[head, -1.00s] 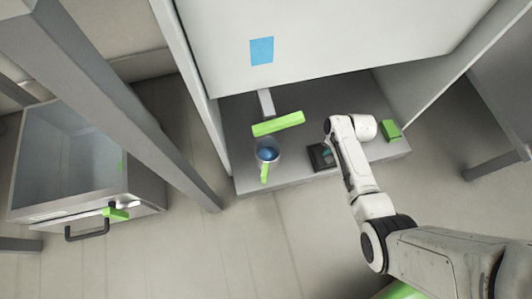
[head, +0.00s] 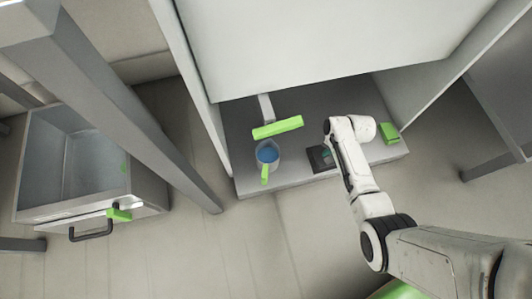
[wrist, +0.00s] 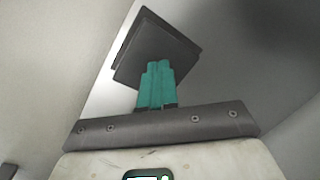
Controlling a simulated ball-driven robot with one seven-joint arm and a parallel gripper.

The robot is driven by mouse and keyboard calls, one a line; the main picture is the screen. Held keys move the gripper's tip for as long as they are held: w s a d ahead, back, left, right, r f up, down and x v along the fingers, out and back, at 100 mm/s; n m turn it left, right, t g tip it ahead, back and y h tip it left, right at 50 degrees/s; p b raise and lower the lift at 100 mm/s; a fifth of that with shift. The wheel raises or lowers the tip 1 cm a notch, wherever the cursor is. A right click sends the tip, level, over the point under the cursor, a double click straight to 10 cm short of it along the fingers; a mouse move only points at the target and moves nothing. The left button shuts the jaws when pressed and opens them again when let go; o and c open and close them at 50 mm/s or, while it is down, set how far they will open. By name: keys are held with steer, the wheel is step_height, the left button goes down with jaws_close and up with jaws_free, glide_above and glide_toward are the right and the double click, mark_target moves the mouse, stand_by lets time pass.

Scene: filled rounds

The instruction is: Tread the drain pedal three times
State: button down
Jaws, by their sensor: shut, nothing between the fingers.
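A dark square plate (wrist: 155,48), which looks like the pedal, lies on the grey platform; in the head view it is a dark patch (head: 318,160) partly covered by my arm. My gripper (wrist: 158,68) has teal fingers shut together and empty, in front of the plate in the wrist view. In the head view its fingers (head: 326,153) are mostly hidden by my wrist. I cannot tell whether the fingertips touch the plate or whether it is pressed down.
The grey platform (head: 290,185) also bears a cup (head: 276,160) with blue contents and a green handle, a green bar (head: 278,127) on a grey stem, and a green block (head: 389,133). White panels enclose it.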

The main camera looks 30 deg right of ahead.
steer(key=shift+r+p, duration=2.5)
steer(key=shift+r, duration=0.15)
